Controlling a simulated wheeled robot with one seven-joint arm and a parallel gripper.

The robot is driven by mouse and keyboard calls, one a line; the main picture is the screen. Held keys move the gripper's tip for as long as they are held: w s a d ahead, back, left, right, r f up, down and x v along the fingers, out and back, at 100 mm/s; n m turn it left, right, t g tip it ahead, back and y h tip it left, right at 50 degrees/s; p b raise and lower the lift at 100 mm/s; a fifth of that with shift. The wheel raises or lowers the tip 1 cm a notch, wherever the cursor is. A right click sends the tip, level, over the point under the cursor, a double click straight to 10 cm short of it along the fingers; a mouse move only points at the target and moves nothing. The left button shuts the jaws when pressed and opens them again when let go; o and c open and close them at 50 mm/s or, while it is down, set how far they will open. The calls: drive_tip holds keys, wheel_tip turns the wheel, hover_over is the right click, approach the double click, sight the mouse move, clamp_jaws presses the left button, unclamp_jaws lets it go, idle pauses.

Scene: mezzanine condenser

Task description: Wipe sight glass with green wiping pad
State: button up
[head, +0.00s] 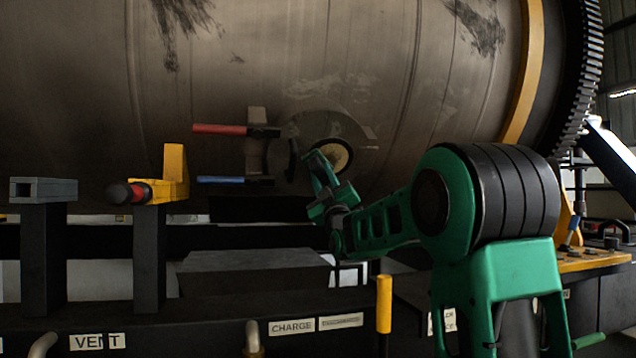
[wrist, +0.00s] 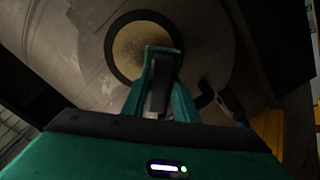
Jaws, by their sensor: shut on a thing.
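The sight glass (head: 336,155) is a round, cloudy yellowish pane in a dark ring, set in a round flange on the big drum. In the wrist view the sight glass (wrist: 128,50) lies straight ahead, partly covered by my fingers. My green gripper (head: 318,162) is at the left edge of the glass. In the wrist view my gripper (wrist: 161,58) is shut, with its tips over the lower right of the pane. The green wiping pad cannot be told apart from the green fingers. Whether anything touches the glass is unclear.
A red handle (head: 222,130) and a blue handle (head: 222,180) stick out left of the flange. A yellow bracket (head: 175,172) stands on a post farther left. A yellow upright post (head: 384,303) stands in front, below my arm.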

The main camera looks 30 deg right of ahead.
drive_tip(key=shift+w+d+r, duration=0.1)
drive_tip(key=shift+w+r, duration=0.3)
drive_tip(key=shift+w, duration=0.1)
drive_tip(key=shift+d, duration=0.1)
drive_tip(key=s+d, duration=0.2)
drive_tip(key=d, duration=0.5)
drive_tip(key=shift+s+d, duration=0.15)
drive_tip(key=shift+d, duration=0.25)
idle(0.6)
